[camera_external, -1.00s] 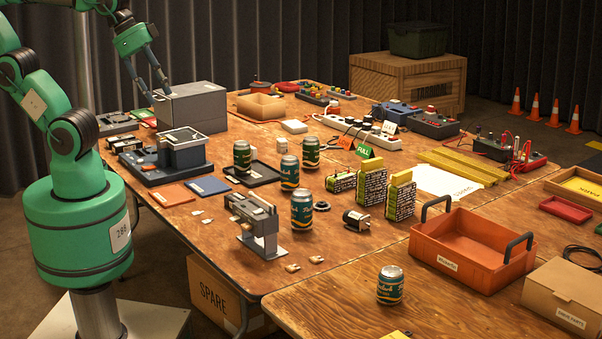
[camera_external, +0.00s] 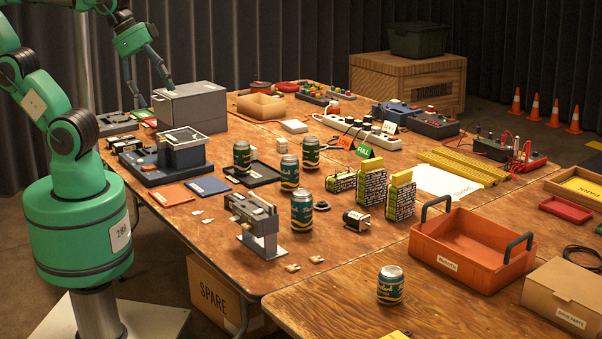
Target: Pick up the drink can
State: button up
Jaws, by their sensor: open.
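Several matching green-and-tan drink cans stand upright on the wooden tables. One can (camera_external: 242,157) is near the dark tray, one (camera_external: 290,173) is right of it, and one (camera_external: 311,153) is a little behind. Another can (camera_external: 301,210) stands beside the small grey clamp-like device, and a lone can (camera_external: 390,286) is on the front table.
An orange crate (camera_external: 472,248) with dark handles and a cardboard box (camera_external: 563,298) are at the right. Bare wood surrounds the front can.

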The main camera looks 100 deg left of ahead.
jog(key=shift+w, duration=0.1)
jog(key=w+a+f+n+t+p, duration=0.1)
jog(key=w+a+f+n, duration=0.15)
jog(key=w, duration=0.75)
jog(key=w+a+f+n+t+y+p, duration=0.25)
jog(key=w+a+f+n, duration=0.25)
jog(key=w+a+f, duration=0.85)
jog(key=s+a+f+n+g+y+p, duration=0.1)
jog(key=s+a+f+n+y, duration=0.25)
jog(key=a+f, duration=0.55)
jog(key=s+a+f+n+g+y+p, duration=0.15)
jog(key=s+a+f+y, duration=0.3)
jog(key=a, duration=0.85)
jog(key=s+a+f+n+g+y, duration=0.2)
jog(key=s+a+f, duration=0.2)
jog(key=s, duration=0.5)
jog(key=shift+s+a+f+g, duration=0.3)
jog(key=shift+s+a+f, duration=0.1)
jog(key=shift+f, duration=0.2)
jog(key=shift+w+a+y, duration=0.1)
jog(key=shift+y, duration=0.15)
